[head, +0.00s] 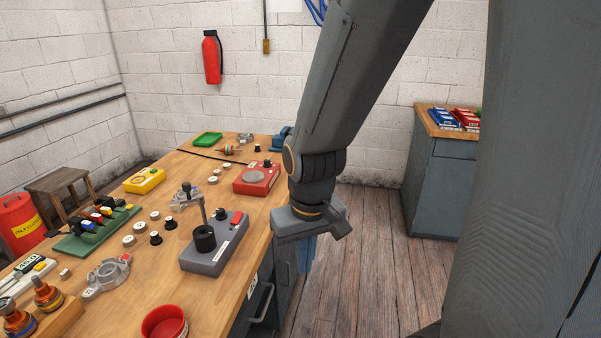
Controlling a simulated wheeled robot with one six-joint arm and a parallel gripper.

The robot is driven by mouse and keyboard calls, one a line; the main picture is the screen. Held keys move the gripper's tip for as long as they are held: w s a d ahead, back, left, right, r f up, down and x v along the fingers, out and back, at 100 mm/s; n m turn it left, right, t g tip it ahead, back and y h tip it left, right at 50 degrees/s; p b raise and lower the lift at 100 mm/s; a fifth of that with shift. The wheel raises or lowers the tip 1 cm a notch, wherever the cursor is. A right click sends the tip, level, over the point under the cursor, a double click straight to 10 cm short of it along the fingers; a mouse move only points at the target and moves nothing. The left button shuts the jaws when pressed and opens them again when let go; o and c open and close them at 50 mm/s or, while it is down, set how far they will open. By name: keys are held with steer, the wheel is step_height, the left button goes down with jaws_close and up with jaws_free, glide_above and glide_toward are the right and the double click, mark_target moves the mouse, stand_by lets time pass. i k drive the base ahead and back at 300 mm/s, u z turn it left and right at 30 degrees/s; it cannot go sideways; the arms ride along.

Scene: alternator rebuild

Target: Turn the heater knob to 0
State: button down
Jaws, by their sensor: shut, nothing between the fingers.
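A red box (257,179) with a round grey plate on top stands near the right edge of the workbench and looks like the heater. A small black knob (267,163) is at its back right; its setting is too small to read. My gripper (312,222) is shut and empty, in front of and to the right of the red box, by the bench's right edge. It is apart from the knob, and its fingertips are hard to make out.
A grey box (213,247) with a black cup and an upright post stands nearer on the workbench (215,300). Small round parts and a grey housing (107,277) lie left of it. A red bowl (165,322) is at the front. The floor right of the bench is clear.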

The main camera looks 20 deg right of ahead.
mark_target(268, 164)
steer(key=k, duration=0.5)
steer(key=z, duration=1.2)
steer(key=i, duration=1.25)
steer(key=u, duration=0.6)
steer(key=i, duration=0.65)
steer(key=u, duration=0.7)
